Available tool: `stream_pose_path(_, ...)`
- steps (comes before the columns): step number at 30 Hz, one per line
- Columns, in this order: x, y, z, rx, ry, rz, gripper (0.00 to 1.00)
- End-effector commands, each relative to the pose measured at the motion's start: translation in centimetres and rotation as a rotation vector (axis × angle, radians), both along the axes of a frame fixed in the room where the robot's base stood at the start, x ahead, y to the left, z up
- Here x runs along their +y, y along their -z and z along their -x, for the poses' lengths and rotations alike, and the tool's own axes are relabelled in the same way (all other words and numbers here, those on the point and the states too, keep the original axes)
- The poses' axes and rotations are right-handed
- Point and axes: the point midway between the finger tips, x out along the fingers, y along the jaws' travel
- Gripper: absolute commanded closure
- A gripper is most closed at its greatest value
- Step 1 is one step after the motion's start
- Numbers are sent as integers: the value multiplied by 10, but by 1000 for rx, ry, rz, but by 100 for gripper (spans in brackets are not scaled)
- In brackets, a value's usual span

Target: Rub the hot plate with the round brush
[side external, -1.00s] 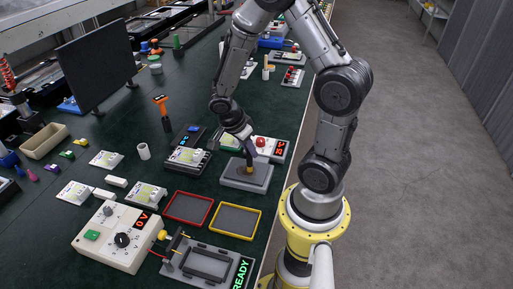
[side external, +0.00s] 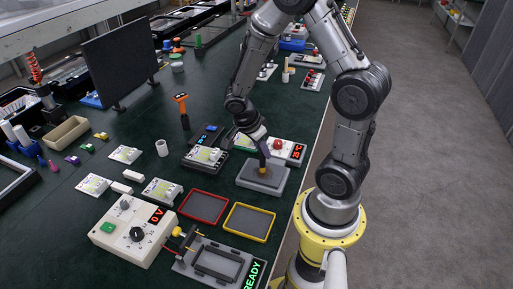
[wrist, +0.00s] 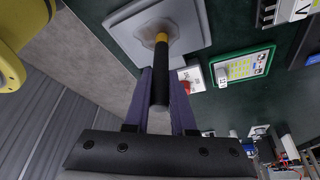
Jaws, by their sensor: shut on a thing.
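The hot plate (side external: 251,182) is a grey square block with a darker top, near the table's right edge. It also shows at the top of the wrist view (wrist: 195,30). The round brush (wrist: 160,80) has a black handle and a yellow collar. It stands roughly upright, its lower end at the middle of the plate's top; its bristles are hard to make out. My gripper (side external: 264,157) is above the plate, with its purple fingers shut on the brush handle. The fingers also show on both sides of the handle in the wrist view (wrist: 161,92).
A panel with a red button (side external: 278,144) and red display stands just behind the plate. A red-rimmed tray (side external: 187,217) and a yellow-rimmed tray (side external: 229,229) lie in front. A dial box (side external: 120,246) and grey fixture (side external: 182,267) stand nearer.

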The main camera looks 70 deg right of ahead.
Motion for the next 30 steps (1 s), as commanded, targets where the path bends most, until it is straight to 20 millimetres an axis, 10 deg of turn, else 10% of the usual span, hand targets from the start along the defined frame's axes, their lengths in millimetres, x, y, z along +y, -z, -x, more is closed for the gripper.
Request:
stream_pose_path(14,0,-1,44,-1,2,0,100)
stream_pose_path(30,1,-58,41,-3,0,-1,100)
